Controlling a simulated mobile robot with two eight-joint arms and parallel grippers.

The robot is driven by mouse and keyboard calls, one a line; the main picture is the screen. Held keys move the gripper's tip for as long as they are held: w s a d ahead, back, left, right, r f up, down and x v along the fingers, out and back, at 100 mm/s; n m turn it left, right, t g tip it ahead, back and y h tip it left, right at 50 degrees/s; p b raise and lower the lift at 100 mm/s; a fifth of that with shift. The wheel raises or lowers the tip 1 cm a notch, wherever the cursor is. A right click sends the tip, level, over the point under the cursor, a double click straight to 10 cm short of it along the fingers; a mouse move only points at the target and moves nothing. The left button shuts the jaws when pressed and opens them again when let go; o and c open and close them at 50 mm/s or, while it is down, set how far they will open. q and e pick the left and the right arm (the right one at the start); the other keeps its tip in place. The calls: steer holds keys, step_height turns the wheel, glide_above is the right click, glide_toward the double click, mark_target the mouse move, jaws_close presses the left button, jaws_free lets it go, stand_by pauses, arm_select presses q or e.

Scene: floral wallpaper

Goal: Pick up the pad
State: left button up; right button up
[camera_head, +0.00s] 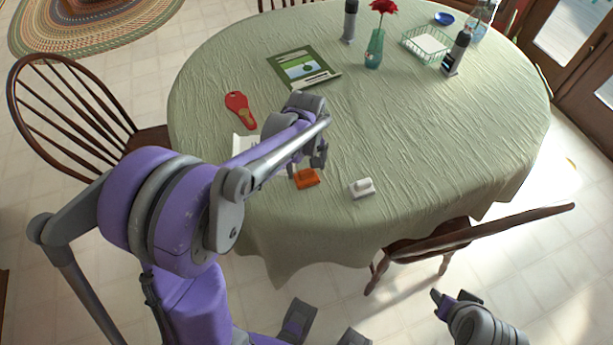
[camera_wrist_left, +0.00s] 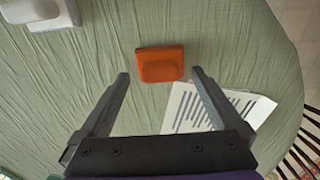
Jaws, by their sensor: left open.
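A small orange pad (camera_head: 307,178) with a raised grip lies on the green tablecloth near the table's front edge. It shows whole in the left wrist view (camera_wrist_left: 160,64). My left gripper (camera_head: 318,157) is above the table, just behind the pad in the head view. In the left wrist view my left gripper (camera_wrist_left: 160,74) is open and empty, with the pad between and just beyond its fingertips. A similar white piece (camera_head: 362,188) lies to the right of the orange one. My right gripper (camera_head: 455,297) is low at the bottom right, away from the table, its fingers apart.
A printed paper (camera_wrist_left: 205,112) lies beside the orange pad. A red paddle-shaped thing (camera_head: 240,108) and a green book (camera_head: 302,70) lie farther back. A vase (camera_head: 375,50), a wire basket (camera_head: 425,45) and dark bottles stand at the back. Chairs (camera_head: 470,232) surround the table.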

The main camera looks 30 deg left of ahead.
mark_target(306, 169)
arm_select(q)
steer(key=shift+a+f, duration=0.1)
steer(key=shift+f, duration=1.4)
steer(key=c, duration=1.3)
step_height(306, 169, up, 10)
steer(key=shift+r+p, duration=0.1)
steer(key=shift+p, duration=0.3)
